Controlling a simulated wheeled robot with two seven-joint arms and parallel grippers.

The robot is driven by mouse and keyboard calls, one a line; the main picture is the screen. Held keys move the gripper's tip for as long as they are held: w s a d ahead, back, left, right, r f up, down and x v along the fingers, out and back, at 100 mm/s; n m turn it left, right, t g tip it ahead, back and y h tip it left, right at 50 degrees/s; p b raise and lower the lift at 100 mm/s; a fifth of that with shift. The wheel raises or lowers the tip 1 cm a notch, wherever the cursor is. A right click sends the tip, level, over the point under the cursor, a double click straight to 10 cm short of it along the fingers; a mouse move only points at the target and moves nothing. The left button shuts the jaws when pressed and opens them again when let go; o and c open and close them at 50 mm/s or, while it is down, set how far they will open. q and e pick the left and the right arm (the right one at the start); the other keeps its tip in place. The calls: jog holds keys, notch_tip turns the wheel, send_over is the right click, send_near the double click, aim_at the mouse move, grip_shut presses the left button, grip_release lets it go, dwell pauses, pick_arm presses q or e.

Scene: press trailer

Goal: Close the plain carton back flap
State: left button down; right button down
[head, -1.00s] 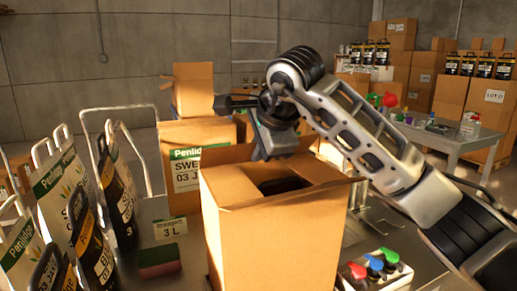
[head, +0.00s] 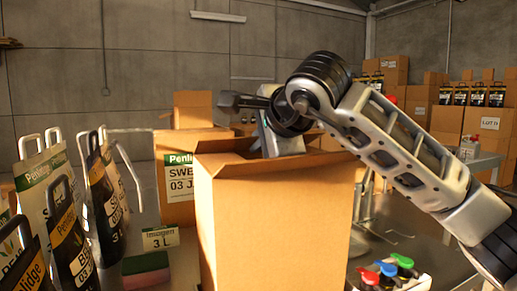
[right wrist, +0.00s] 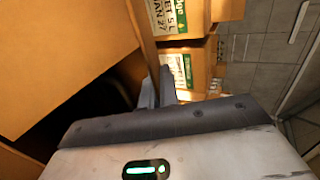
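The plain carton (head: 275,225) stands upright in the front middle of the head view, with its top open. Its near flap lies out towards me, and its dark inside shows in the right wrist view (right wrist: 100,95). The back flap (right wrist: 146,35) appears as a narrow brown strip in the right wrist view and stands up at the back edge. My right gripper (right wrist: 158,88) has its fingers close together, apparently shut, at the lower end of that strip. In the head view the gripper (head: 283,140) is at the carton's back rim. Contact with the flap is unclear. My left gripper is out of view.
A labelled carton (head: 180,195) stands behind to the left. Several bags (head: 100,205) stand at the left. Coloured caps (head: 388,270) sit at the front right.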

jog(key=c, duration=1.6)
grip_release()
jog(key=shift+c, duration=0.2)
jog(key=b+v, duration=0.1)
jog(key=v, duration=1.5)
jog(key=shift+b, duration=0.35)
